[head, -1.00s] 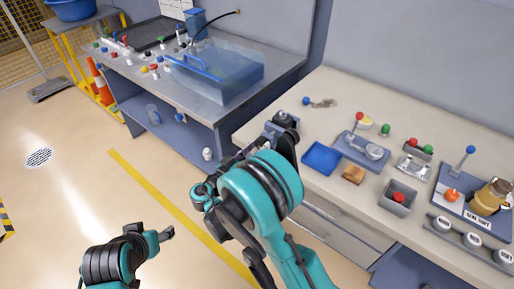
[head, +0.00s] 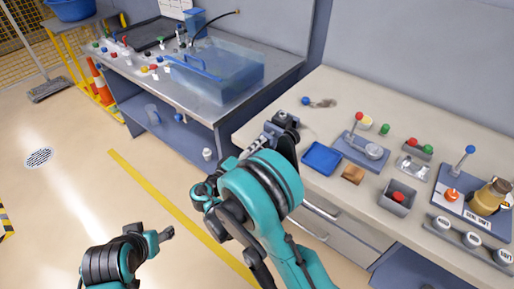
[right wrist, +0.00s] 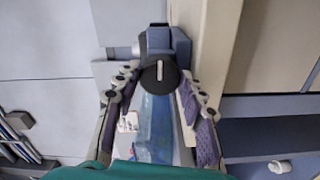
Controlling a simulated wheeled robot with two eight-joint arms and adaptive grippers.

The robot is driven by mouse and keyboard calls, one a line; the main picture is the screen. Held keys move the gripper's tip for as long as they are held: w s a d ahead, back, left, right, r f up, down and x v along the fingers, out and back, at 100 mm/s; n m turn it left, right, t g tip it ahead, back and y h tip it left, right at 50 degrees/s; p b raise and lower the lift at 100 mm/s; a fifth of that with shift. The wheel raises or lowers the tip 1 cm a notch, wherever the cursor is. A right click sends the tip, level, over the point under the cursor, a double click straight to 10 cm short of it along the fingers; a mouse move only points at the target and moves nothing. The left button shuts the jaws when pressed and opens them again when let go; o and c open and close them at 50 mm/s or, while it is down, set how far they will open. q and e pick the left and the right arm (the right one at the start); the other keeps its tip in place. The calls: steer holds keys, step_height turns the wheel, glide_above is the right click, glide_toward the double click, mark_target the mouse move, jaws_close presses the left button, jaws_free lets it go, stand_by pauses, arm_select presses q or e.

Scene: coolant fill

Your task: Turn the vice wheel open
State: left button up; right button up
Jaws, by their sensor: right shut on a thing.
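The vice (head: 286,119) is a dark grey-blue block at the left front edge of the right bench. In the right wrist view its blue-grey body (right wrist: 165,42) shows at top centre. Its wheel (right wrist: 160,74) is a black disc with a white bar mark, the bar standing nearly upright in the picture. My right gripper (right wrist: 158,82) is shut on the wheel, one finger at each side. In the head view my right gripper (head: 266,139) reaches the vice, and the wheel is hidden there. My left gripper (head: 164,235) hangs low over the floor, away from the benches; its fingers are unclear.
On the right bench stand a blue tray (head: 322,158), a lever fixture (head: 362,150), a brown block (head: 353,174) and a grey box (head: 397,197) with a red part. The left bench holds a clear tank (head: 220,75). The floor beside my left gripper is clear.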

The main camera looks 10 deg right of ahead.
steer(key=n, duration=1.3)
steer(key=shift+n, duration=0.4)
steer(key=o, duration=1.2)
steer(key=shift+c, duration=0.2)
step_height(320, 180, up, 10)
